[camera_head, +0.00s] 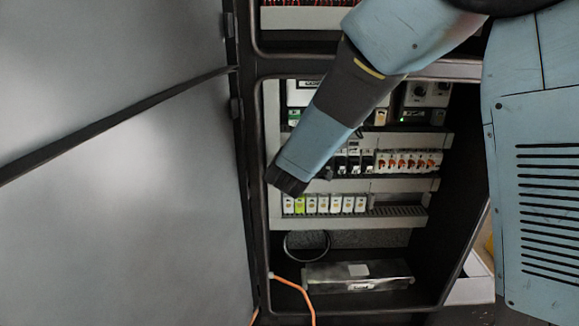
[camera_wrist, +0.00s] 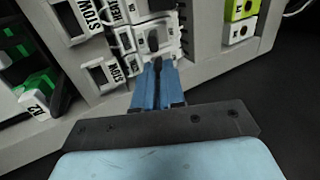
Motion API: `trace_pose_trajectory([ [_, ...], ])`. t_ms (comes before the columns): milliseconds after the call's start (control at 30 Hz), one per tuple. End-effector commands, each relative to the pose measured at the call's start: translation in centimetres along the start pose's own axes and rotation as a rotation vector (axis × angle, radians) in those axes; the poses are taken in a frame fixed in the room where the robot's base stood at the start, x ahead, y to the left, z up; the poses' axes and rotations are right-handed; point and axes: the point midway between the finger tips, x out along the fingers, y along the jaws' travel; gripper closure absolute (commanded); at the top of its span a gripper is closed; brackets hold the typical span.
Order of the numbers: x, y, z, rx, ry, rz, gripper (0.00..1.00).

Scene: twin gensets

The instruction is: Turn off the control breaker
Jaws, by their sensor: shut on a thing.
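In the wrist view my gripper (camera_wrist: 157,68) has its two blue fingers close together, with a dark lever tip between them. The fingertips are at the front of a white breaker (camera_wrist: 155,36) with a dark toggle in the middle of its face. I cannot tell from the labels whether this one is the control breaker. In the head view my arm reaches down into the open cabinet (camera_head: 259,150). Its end hides the left part of the breaker row, and the fingers do not show there.
A row of breakers with orange toggles (camera_head: 409,162) sits right of my arm. White and yellow-green terminals (camera_head: 325,204) line the rail below. The open door (camera_head: 120,170) fills the left. In the wrist view labelled modules (camera_wrist: 102,74) stand close to the fingers on the left.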

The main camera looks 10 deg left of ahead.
Motion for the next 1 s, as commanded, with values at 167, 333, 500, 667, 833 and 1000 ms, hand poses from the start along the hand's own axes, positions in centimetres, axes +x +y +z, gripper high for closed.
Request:
trace_pose_trajectory([
  [167, 0.1, -0.4, 0.1, 0.0, -0.005, 0.025, 1.0],
  [333, 0.2, -0.8, 0.1, -0.002, -0.005, 0.098, 1.0],
  [500, 0.3, -1.5, 0.1, -0.003, -0.005, 0.21, 1.0],
  [667, 0.5, -2.2, 0.1, -0.004, -0.003, 0.338, 1.0],
  [833, 0.8, -2.8, 0.0, -0.003, -0.003, 0.475, 1.0],
  [1000, 1.1, -3.3, 0.0, -0.004, -0.002, 0.603, 1.0],
])
